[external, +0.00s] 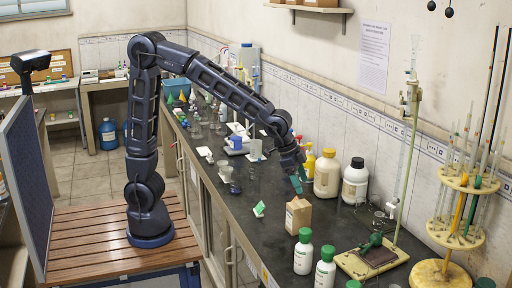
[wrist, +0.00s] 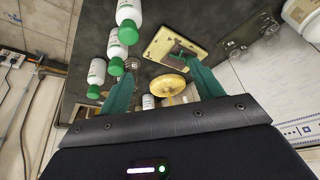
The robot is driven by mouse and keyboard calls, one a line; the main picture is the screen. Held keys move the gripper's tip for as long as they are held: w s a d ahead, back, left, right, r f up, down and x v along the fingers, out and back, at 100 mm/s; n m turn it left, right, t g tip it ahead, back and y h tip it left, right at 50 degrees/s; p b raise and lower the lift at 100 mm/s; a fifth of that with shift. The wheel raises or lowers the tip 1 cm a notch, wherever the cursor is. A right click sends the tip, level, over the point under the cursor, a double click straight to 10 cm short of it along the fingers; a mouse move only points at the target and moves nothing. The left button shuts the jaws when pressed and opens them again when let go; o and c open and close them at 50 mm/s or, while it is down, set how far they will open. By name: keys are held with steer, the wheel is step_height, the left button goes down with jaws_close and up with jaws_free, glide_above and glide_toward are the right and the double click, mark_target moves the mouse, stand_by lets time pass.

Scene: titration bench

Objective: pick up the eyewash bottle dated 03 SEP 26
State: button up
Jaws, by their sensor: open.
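Several white bottles with green caps stand at the front of the bench in the external view, among them one near bottle (external: 303,256) and another right beside it (external: 325,272). Their labels are too small to read, so I cannot tell which is dated 03 SEP 26. In the wrist view three such bottles show at upper left, the topmost (wrist: 128,12), a middle one (wrist: 115,45) and a lower one (wrist: 96,73). My gripper (external: 298,183) is open and empty above the bench, behind these bottles. Its teal fingers also show in the wrist view (wrist: 160,80).
A brown box (external: 298,215) stands between my gripper and the bottles. A burette stand (external: 372,262) and a round pipette rack (external: 440,275) are to the right. Large bottles (external: 327,174) line the wall. Glassware crowds the bench further back.

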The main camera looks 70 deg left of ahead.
mark_target(327, 248)
steer(key=d+f, duration=0.4)
steer(key=d, duration=0.2)
steer(key=d+f+m, duration=0.1)
steer(key=d+f, duration=0.4)
steer(key=d, duration=0.1)
steer(key=w+d+f+m, duration=0.1)
steer(key=d+f, duration=0.3)
steer(key=d, duration=0.2)
steer(key=shift+f+g+h, duration=0.3)
steer(key=shift+g+h, duration=0.1)
steer(key=shift+x, duration=2.6)
steer(key=shift+s+d, duration=0.1)
steer(key=shift+s, duration=0.1)
jaws_close()
